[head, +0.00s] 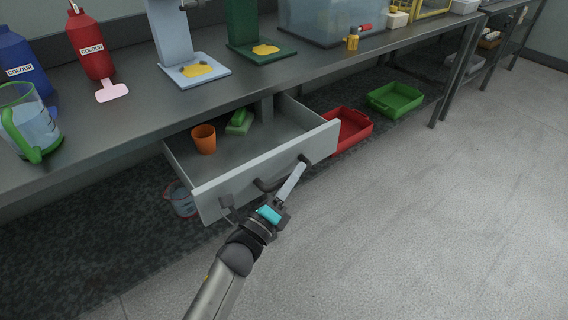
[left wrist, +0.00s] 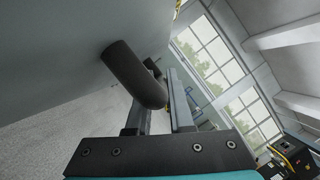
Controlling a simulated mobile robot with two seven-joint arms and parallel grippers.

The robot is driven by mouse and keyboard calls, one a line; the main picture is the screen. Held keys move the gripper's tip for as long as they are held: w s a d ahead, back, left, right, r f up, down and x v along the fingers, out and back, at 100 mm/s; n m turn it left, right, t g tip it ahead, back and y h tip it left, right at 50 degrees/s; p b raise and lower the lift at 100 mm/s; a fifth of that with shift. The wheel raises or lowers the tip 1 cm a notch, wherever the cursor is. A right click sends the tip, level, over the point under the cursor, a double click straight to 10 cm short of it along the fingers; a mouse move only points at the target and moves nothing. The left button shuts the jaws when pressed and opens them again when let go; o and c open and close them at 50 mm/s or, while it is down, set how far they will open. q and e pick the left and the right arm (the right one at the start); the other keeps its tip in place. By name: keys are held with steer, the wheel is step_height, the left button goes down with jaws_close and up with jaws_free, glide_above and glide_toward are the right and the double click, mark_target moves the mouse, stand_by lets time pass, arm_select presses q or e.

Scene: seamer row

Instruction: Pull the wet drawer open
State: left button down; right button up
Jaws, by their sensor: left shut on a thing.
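The wet drawer (head: 262,170), pale grey, stands pulled out from under the bench, its inside showing. An orange cup (head: 204,138) and a green item (head: 239,122) with a paler green part sit in it. My left gripper (head: 297,172) is at the drawer's front, shut on the dark handle (head: 266,185). In the left wrist view the rounded dark handle (left wrist: 135,76) lies at the fingers, against the pale drawer front. The fingers partly hide the handle in the head view. My right gripper is not in view.
The bench top (head: 130,122) above holds red and blue bottles, a jug and two stands. A red tray (head: 351,130) and a green tray (head: 395,99) lie under the bench to the right. A clear jug (head: 181,200) stands beneath the drawer. The floor in front is clear.

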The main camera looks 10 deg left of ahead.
arm_select(q)
steer(key=shift+s+d, duration=1)
steer(key=shift+d, duration=0.25)
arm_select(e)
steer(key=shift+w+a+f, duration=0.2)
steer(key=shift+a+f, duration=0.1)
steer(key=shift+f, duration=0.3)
arm_select(q)
steer(key=c, duration=0.8)
jaws_free()
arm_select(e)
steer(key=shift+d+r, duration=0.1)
